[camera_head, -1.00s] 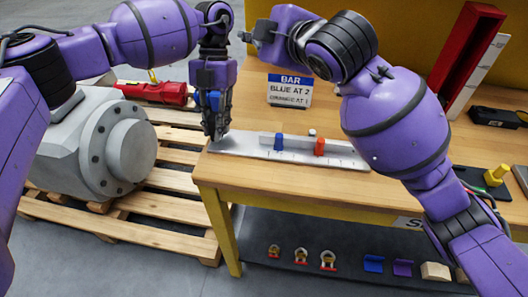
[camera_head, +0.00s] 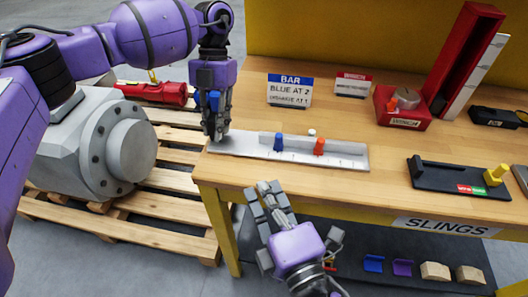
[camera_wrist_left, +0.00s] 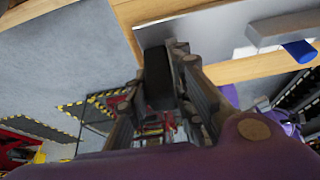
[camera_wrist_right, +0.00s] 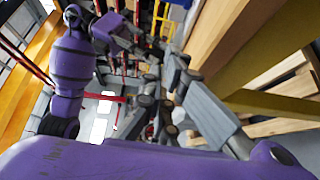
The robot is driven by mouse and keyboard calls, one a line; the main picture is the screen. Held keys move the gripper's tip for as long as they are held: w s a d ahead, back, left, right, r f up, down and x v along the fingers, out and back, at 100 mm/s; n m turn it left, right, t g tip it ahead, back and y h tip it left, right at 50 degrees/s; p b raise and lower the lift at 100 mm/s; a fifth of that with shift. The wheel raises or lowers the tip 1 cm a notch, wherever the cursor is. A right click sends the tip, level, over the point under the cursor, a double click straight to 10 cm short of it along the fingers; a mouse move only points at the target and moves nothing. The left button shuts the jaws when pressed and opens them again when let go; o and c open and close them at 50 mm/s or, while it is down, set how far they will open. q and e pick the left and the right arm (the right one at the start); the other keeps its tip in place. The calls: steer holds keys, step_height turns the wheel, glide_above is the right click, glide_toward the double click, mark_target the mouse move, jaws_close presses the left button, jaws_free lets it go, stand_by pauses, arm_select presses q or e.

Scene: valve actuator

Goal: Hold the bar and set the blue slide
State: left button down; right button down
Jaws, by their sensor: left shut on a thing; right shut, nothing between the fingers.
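The bar (camera_head: 345,160) is a long pale metal strip with tick marks, lying along the front of the wooden table. The blue slide (camera_head: 279,142) stands upright on its rail, left of the orange slide (camera_head: 319,147). In the left wrist view the bar (camera_wrist_left: 285,25) and the blue slide (camera_wrist_left: 300,50) show at the upper right. My left gripper (camera_head: 217,137) points down at the bar's left end and is shut on it; the fingers hide that end. My right gripper (camera_head: 268,190) is shut and empty, in front of the table edge, below the bar. What the right fingers face is unclear in its wrist view.
A sign (camera_head: 290,90) reads "BAR, BLUE AT 2, ORANGE AT 1". A white knob (camera_head: 312,133) stands behind the rail. A red winch box (camera_head: 403,108) and a black tray (camera_head: 450,180) with a yellow piece are to the right. A lower shelf holds small parts.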

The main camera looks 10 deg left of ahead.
mark_target(279, 142)
arm_select(q)
steer(key=shift+r, duration=0.1)
arm_select(e)
steer(key=x, duration=0.8)
steer(key=shift+w+a+r, duration=0.1)
steer(key=shift+a, duration=0.15)
steer(key=w+d, duration=0.1)
steer(key=w, duration=0.1)
steer(key=shift+w+d, duration=0.35)
steer(key=shift+d, duration=0.05)
steer(key=shift+w+d, duration=0.35)
steer(key=shift+w+d, duration=0.3)
steer(key=shift+d, duration=0.5)
